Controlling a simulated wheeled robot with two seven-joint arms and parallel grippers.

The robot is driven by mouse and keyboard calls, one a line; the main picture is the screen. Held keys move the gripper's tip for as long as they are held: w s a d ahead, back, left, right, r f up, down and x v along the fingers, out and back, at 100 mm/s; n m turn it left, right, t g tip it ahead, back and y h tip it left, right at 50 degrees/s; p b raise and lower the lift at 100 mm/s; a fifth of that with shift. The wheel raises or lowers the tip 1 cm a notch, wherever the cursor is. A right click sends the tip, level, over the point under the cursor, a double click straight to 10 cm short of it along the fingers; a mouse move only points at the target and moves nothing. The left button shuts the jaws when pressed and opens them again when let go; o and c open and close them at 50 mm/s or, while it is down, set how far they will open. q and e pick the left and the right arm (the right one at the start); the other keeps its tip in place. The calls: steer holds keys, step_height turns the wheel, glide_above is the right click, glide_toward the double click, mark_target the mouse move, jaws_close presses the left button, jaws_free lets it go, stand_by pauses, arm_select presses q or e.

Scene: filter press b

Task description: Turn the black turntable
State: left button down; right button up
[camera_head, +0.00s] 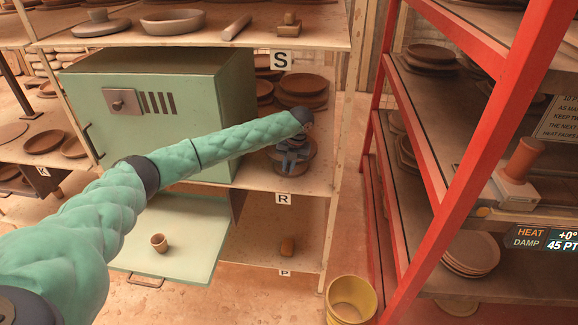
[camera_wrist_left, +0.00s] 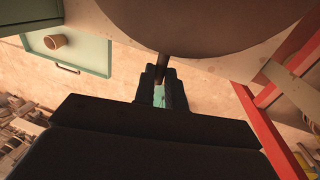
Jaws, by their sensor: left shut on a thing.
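The turntable is a dark brown round disc (camera_head: 309,157) at the front right of the shelf marked R, beside the green cabinet. It fills the top of the left wrist view (camera_wrist_left: 215,22), seen from close by. A short dark peg (camera_wrist_left: 162,66) sticks out from under its rim. My left gripper (camera_head: 288,158) is at the turntable's front and covers part of it. In the wrist view its fingers (camera_wrist_left: 162,82) are close together around the peg, shut on it. My right gripper is in neither view.
A green cabinet (camera_head: 160,110) stands left of the turntable. A pale green tray (camera_head: 195,215) holding a small cup (camera_head: 159,243) juts out below. A red rack (camera_head: 455,215) rises at right. A yellow bucket (camera_head: 351,300) stands on the floor in front.

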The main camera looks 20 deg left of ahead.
arm_select(q)
steer(key=shift+r, duration=0.1)
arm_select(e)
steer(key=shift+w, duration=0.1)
arm_select(q)
steer(key=c, duration=1.5)
jaws_free()
steer(key=shift+o, duration=0.2)
steer(key=shift+r, duration=0.25)
step_height(320, 180, up, 7)
steer(key=d+b, duration=0.1)
steer(key=b, duration=0.2)
steer(key=shift+w+d, duration=0.2)
steer(key=shift+d, duration=0.05)
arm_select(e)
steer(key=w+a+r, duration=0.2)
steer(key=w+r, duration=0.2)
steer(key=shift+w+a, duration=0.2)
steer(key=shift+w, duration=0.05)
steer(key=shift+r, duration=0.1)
